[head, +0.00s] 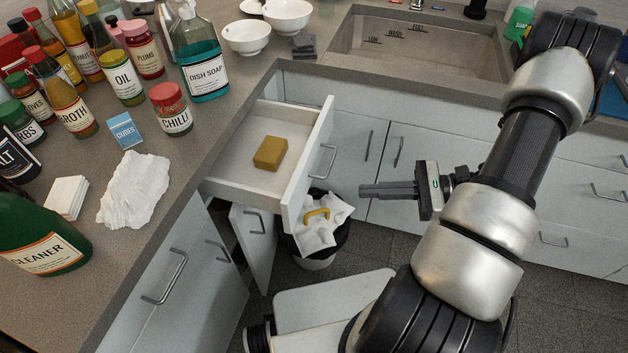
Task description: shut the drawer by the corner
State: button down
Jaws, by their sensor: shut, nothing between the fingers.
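The drawer by the corner (245,180) stands pulled out from the left counter run, near where the two counters meet. Its white front carries a bar handle (323,161) that faces right. A yellow-brown sponge-like block (270,153) lies inside the drawer. My gripper (362,191) is to the right of the drawer front, pointing left at it, with a gap between them. Its fingers are together and hold nothing.
A cabinet door (256,240) stands ajar below the drawer. A bin (316,259) with crumpled paper and a yellow peel-like thing stands beneath the drawer front. Bottles and jars, such as the dish soap (202,65), crowd the left counter. A sink (420,45) lies behind.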

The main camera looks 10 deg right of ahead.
aim_at(242, 173)
notch_tip(242, 173, down, 4)
jog(key=w+d+m+t, duration=0.1)
jog(key=m+t, duration=0.3)
jog(key=b+x, duration=0.1)
jog(key=x, duration=1.2)
jog(key=shift+a, duration=0.15)
jog(key=b+x, duration=0.1)
jog(key=x, duration=2)
jog(key=shift+a+r, duration=0.1)
jog(key=shift+a, duration=0.05)
jog(key=shift+w+a, duration=0.25)
jog(key=shift+a, duration=0.2)
jog(key=shift+a+r, duration=0.1)
jog(key=shift+r, duration=0.05)
jog(key=shift+w+a, duration=0.1)
